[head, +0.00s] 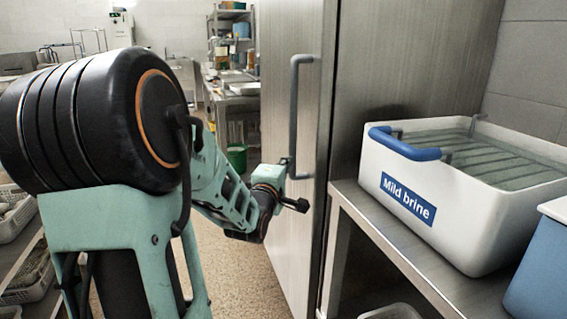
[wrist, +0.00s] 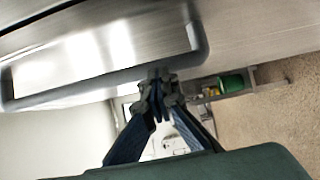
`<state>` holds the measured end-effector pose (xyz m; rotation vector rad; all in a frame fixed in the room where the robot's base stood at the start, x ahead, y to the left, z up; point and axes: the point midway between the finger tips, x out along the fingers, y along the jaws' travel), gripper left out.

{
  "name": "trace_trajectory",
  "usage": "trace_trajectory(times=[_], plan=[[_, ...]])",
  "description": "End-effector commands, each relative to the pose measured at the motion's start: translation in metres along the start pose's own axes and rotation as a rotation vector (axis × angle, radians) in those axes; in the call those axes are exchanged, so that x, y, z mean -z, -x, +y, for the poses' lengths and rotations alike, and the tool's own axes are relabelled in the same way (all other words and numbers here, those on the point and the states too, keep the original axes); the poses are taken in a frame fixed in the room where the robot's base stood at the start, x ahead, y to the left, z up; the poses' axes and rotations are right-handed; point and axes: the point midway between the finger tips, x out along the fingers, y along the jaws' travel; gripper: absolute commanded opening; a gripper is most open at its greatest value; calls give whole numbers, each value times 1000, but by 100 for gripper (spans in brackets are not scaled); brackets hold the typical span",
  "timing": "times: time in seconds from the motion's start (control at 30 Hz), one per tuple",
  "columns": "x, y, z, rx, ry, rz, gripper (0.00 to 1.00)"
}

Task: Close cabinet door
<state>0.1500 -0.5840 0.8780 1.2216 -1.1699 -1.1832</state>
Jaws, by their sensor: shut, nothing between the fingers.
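The cabinet door (head: 275,80) is a tall brushed-metal panel in the middle of the head view. A dark vertical strip runs along its right edge beside the cabinet's side wall; I cannot tell how far the door stands open. Its long grey handle (head: 294,115) is upright on the door face, and it also crosses the upper wrist view (wrist: 100,85). My gripper (head: 299,205) is by the handle's lower part, close to the door face. In the wrist view its fingertips (wrist: 158,78) are together and empty, overlapping the handle bar. I cannot tell whether they touch it.
A metal table (head: 415,260) stands right of the cabinet, with a white "Mild brine" tub (head: 450,215) and a blue container (head: 540,265) on it. White perforated baskets (head: 20,222) are at far left. Speckled floor (head: 245,270) is clear before the door.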

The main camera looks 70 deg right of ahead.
Motion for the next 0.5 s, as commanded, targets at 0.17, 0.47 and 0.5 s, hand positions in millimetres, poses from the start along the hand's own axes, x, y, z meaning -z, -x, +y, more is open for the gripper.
trace_trajectory(times=[0.17,0.47,0.5], plan=[[-25,6,11,-22,-10,-50,0],[-8,53,9,-17,-6,-18,0],[-5,58,9,-17,-5,-14,0]])
